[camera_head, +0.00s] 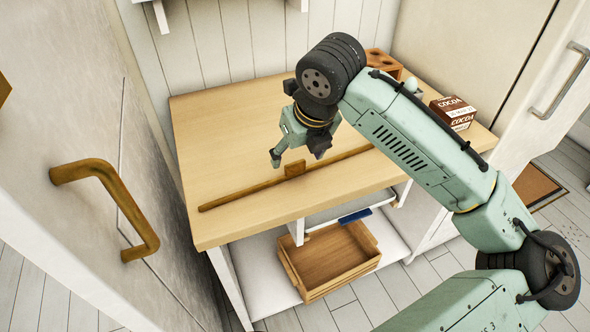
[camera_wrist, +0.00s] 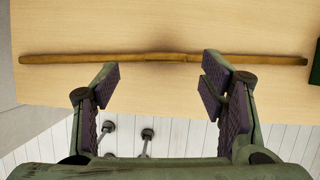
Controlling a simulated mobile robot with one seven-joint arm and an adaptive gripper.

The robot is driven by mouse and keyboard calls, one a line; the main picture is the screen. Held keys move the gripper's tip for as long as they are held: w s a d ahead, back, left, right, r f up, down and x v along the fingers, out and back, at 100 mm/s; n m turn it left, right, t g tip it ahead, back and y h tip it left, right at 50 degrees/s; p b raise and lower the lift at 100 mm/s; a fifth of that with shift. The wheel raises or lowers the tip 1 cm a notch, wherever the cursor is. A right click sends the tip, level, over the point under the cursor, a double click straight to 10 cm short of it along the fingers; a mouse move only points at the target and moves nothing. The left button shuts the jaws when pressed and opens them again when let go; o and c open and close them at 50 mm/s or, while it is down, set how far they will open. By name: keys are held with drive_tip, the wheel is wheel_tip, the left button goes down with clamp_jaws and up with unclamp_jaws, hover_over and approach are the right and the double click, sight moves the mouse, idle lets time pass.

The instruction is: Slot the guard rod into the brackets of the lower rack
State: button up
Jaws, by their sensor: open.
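A long thin brown wooden rod (camera_head: 240,193) lies on the light wood counter, with a small raised block near its middle. It runs slantwise in the head view and nearly level across the top of the wrist view (camera_wrist: 240,58). My gripper (camera_head: 298,152) hangs over the counter near the rod's middle, open and empty. In the wrist view the open fingers (camera_wrist: 160,80) point toward the rod, which lies beyond their tips and not between them. White brackets (camera_head: 161,14) show on the wall at the top edge; the rest of their rack is out of view.
The counter (camera_head: 215,130) is clear at left. A cocoa box (camera_head: 454,112) and a brown holed block (camera_head: 384,62) stand at its back right. A wooden crate (camera_head: 330,262) is below. A door handle (camera_head: 105,190) sticks out at left.

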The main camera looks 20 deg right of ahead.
sight(295, 163)
drive_tip(key=shift+d+p+x, duration=0.15)
drive_tip(key=shift+p+x, duration=0.1)
drive_tip(key=shift+x, duration=0.9)
drive_tip(key=shift+d+p+x, duration=0.15)
drive_tip(key=shift+p+x, duration=0.1)
drive_tip(key=shift+x, duration=0.9)
drive_tip(key=c, duration=1.4)
